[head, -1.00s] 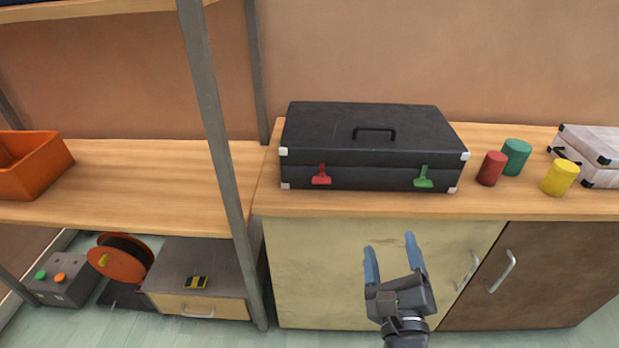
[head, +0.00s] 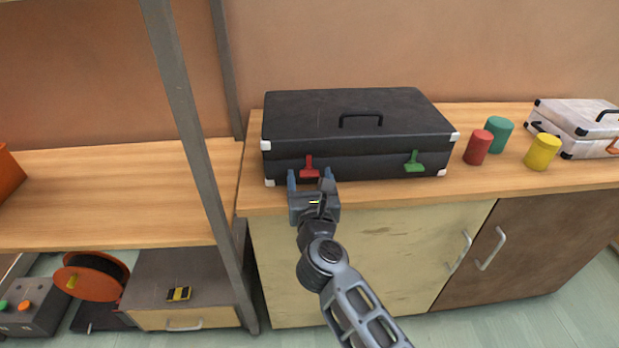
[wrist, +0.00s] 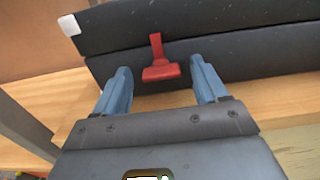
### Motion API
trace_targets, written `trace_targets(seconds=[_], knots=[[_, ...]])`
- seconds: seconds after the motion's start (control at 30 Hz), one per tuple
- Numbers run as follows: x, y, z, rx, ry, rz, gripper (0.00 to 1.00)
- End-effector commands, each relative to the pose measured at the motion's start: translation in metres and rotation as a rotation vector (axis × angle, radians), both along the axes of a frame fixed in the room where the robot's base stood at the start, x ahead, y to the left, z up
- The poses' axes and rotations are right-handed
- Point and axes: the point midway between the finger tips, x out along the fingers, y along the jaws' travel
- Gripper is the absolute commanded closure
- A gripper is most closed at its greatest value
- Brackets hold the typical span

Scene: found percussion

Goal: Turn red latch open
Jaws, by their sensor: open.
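The red latch (head: 309,168) is on the front of the black case (head: 358,140), near its left end. In the wrist view the red latch (wrist: 160,62) has a narrow upright stem and a wider bar at its lower end. A green latch (head: 414,162) is on the same front, farther right. My gripper (head: 309,179) is open just in front of the red latch. In the wrist view the blue fingers of my gripper (wrist: 162,80) stand to the left and right of the latch, with gaps on both sides. The case lid looks shut.
The case stands on a wooden cabinet top (head: 385,192). Red (head: 478,148), green (head: 500,134) and yellow (head: 542,152) cylinders stand to its right, with a white case (head: 575,125) beyond. A grey shelf post (head: 190,130) rises to the left.

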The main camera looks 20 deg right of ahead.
Motion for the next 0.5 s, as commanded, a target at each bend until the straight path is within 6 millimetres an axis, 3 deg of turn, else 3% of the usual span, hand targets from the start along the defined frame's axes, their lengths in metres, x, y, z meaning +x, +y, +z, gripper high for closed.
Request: trace_targets(seconds=[0.37,0.5], knots=[[0.0071,-0.0027,0.0001,0.000,0.000,0.000,0.28],[0.0069,-0.0026,0.0001,0.000,0.000,0.000,0.40]])
